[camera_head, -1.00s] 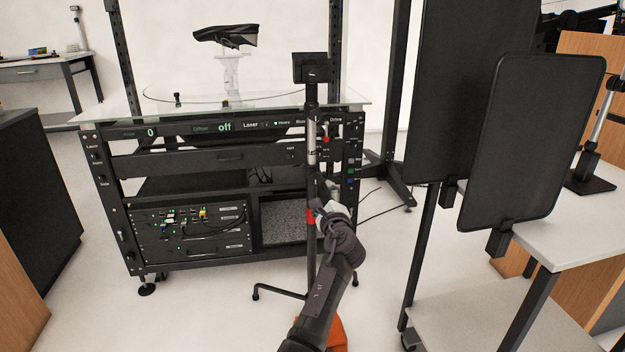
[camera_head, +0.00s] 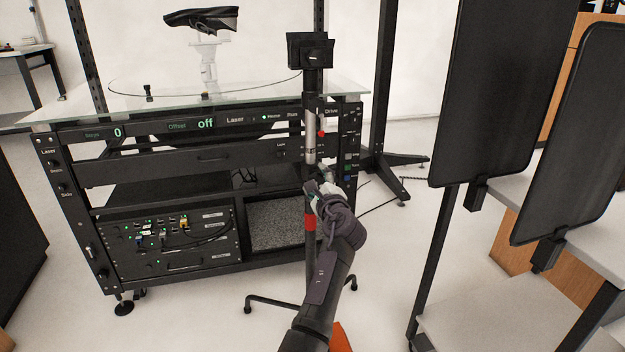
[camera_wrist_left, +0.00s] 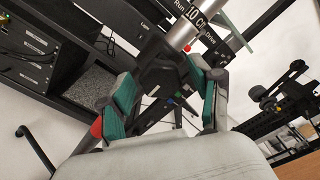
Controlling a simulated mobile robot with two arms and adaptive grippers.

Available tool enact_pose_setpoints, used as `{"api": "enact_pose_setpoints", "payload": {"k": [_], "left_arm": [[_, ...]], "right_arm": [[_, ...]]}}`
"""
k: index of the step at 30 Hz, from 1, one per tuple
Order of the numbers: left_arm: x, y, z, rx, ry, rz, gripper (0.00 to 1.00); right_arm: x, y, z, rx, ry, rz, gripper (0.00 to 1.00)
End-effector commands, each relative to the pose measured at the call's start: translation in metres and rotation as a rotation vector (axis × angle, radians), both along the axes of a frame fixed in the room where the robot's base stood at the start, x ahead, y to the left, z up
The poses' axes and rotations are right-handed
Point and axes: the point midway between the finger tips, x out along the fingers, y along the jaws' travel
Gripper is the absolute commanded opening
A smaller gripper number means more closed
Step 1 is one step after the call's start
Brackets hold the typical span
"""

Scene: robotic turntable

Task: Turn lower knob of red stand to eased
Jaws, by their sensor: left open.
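The stand with the red band (camera_head: 310,222) is upright in front of the rack, with a dark pole, a silver section (camera_head: 310,140) and a black head (camera_head: 310,50). My left gripper (camera_head: 324,188) is at the pole, just above the red band, and hides part of it. In the left wrist view its green-padded fingers (camera_wrist_left: 160,85) are apart, on either side of a black collar or knob part below the silver tube (camera_wrist_left: 188,25). I cannot tell whether the pads touch it. The lower knob is not clearly seen. My right gripper is out of view.
The black rack (camera_head: 180,155) with a glass top stands close behind the stand. Dark panels (camera_head: 505,90) on feet stand at the right beside a light table. The stand's legs (camera_head: 265,300) spread on the floor. Open floor lies at front left.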

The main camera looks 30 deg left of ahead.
Motion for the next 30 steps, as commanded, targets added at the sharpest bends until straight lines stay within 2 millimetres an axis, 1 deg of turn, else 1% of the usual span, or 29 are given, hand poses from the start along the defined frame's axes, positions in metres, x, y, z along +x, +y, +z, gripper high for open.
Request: {"api": "enact_pose_setpoints", "payload": {"k": [7,8,18,25,30], "left_arm": [[0.0001,-0.0004,0.0004,-0.001,-0.001,0.0,0.64],[0.0001,-0.0004,0.0004,-0.001,-0.001,0.0,0.6],[0.0001,-0.0002,0.0002,-0.001,-0.001,0.0,0.04],[0.0001,-0.0001,-0.0002,-0.012,-0.014,0.0,0.03],[0.0001,-0.0001,-0.0004,-0.051,-0.059,0.0,0.03]], "right_arm": [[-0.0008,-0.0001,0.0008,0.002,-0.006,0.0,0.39],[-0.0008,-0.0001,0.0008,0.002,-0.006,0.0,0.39],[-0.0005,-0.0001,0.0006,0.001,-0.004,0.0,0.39],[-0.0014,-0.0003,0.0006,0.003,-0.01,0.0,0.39],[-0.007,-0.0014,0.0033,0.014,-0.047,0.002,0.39]]}}
